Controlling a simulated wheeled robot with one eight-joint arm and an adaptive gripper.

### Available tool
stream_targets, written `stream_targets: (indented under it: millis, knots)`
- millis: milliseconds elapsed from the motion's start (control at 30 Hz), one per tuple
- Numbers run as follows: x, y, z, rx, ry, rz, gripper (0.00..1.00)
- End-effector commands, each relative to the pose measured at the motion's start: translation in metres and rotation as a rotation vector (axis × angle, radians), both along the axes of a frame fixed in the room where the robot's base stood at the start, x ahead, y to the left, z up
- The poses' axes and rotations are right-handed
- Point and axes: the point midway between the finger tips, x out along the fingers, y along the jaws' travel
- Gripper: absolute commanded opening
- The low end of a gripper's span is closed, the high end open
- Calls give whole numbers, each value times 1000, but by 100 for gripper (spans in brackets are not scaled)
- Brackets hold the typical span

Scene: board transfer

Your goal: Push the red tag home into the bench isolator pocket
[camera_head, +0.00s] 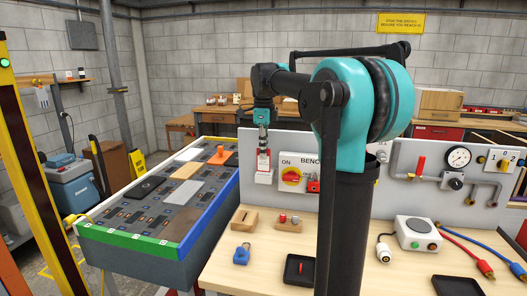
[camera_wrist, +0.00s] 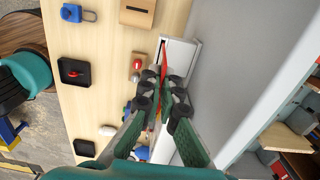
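The red tag (camera_wrist: 163,52) shows as a thin strip, seen edge-on, between my fingertips in the wrist view. My gripper (camera_wrist: 163,92) is shut on it. The white pocket (camera_wrist: 186,50) is an open-topped box on the grey panel. The tag's far end lies at or in the pocket's mouth; how deep I cannot tell. In the head view my gripper (camera_head: 263,148) points down at the panel's left end, with the tag (camera_head: 263,160) below it. The white pocket (camera_head: 263,178) is lower on the panel, left of the isolator's yellow and red switch (camera_head: 291,176).
On the wooden bench are a slotted wooden block (camera_head: 245,218), a blue padlock (camera_head: 242,254), a black tray (camera_head: 300,270) and a white box with buttons (camera_head: 417,233). A red padlock (camera_head: 313,185) hangs near the switch. A board-filled case (camera_head: 150,246) stands left of the bench.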

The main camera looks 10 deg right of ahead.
Motion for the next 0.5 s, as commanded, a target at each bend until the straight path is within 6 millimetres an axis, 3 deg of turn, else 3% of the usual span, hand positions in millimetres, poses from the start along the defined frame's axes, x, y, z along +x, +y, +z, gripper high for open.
stream_targets:
  millis: [500]
  knots:
    - [0,0,-10,0,0,0,0]
